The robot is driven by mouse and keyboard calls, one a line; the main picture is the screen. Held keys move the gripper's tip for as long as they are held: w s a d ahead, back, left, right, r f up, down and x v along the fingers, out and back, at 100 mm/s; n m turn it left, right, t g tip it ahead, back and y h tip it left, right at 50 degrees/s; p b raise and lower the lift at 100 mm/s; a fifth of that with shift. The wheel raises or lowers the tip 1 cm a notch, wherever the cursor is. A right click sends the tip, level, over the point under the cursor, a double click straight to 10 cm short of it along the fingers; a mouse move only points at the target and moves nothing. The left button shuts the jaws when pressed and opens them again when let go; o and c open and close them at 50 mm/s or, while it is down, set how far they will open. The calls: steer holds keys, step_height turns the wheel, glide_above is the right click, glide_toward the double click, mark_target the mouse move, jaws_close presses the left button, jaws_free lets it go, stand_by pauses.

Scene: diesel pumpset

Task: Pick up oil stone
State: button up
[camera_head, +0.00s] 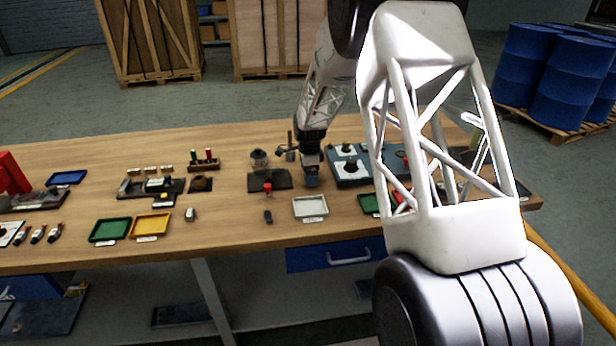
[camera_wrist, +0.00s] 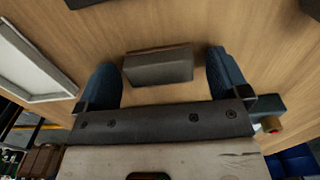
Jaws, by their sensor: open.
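A dark grey block with a brown layer along one edge, which looks like the oil stone (camera_wrist: 158,68), lies on the wooden table in the wrist view. My gripper (camera_wrist: 164,80) is open, with one blue finger on each side of the block. Gaps show between the block and both fingers. In the head view my gripper (camera_head: 311,181) points down over the table, just behind the white tray (camera_head: 310,207). I cannot make out the block there; the gripper may hide it.
The white tray also shows at upper left in the wrist view (camera_wrist: 34,72). A red-topped item (camera_head: 268,187) stands left of my gripper, near a dark mat (camera_head: 283,179). A small dark block (camera_head: 268,216) lies left of the tray. A blue-grey case (camera_head: 350,181) sits to the right.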

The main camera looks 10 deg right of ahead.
steer(key=c, duration=1.1)
steer(key=shift+r, duration=0.15)
steer(key=shift+r, duration=0.55)
step_height(320, 180, up, 2)
steer(key=shift+r, duration=0.1)
steer(key=s, duration=0.5)
steer(key=s+r, duration=0.1)
steer(key=s, duration=1)
steer(key=shift+d+r, duration=0.2)
